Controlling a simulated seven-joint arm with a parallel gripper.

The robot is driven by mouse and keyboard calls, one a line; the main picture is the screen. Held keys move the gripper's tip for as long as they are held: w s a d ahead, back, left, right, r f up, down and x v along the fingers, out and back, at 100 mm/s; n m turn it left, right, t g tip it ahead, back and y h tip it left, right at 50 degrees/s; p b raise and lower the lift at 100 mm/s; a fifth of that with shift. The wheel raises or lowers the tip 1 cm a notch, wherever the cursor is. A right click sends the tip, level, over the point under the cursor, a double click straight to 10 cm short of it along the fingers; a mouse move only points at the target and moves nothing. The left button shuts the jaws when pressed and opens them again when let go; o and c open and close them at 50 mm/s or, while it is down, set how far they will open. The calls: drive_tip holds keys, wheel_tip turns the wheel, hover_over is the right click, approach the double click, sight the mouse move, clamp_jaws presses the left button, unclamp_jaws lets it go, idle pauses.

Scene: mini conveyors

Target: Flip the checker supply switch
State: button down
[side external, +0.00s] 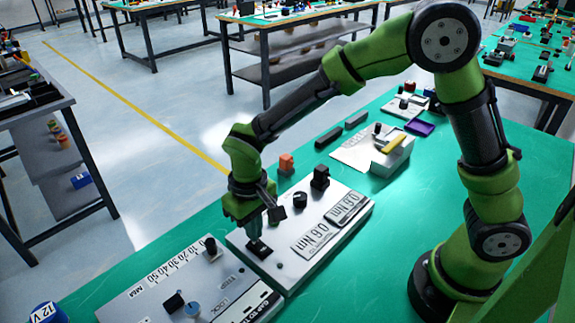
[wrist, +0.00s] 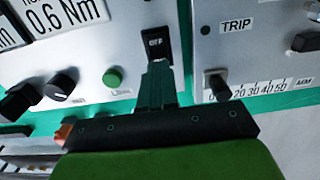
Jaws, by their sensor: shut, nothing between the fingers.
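The checker (side external: 300,262) is a light grey panel with two displays reading 0.6 Nm, lying on the green bench. Its supply switch (side external: 260,249) is a black rocker near the panel's front left edge. In the wrist view the switch (wrist: 157,45) shows the word OFF. My gripper (side external: 254,234) is shut and empty, pointing down over the switch. In the wrist view its closed fingertips (wrist: 157,68) are right at the switch's near edge; I cannot tell whether they touch it. The fingers hide part of the panel below the switch.
A second grey panel (side external: 150,305) with a 10 to 50 scale sits close on the left. The checker also carries a black knob (wrist: 58,87) and a green button (wrist: 112,76). An orange block (side external: 286,163) stands behind it. Bare green bench lies to the right.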

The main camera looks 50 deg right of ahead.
drive_tip(key=shift+f, duration=0.85)
idle(0.3)
drive_tip(key=shift+r, duration=3.55)
drive_tip(key=shift+f, duration=0.15)
drive_tip(key=shift+s+d+f, duration=0.15)
drive_tip(key=shift+s, duration=0.45)
drive_tip(key=s+d+r+m+t+y, duration=0.2)
drive_tip(key=s+d+r+m+t, duration=0.2)
drive_tip(key=s+d+r+t, duration=0.3)
drive_tip(key=s+d+r, duration=0.4)
drive_tip(key=d+r, duration=0.2)
drive_tip(key=d, duration=0.2)
drive_tip(key=shift+s+r, duration=0.2)
drive_tip(key=shift+r, duration=0.15)
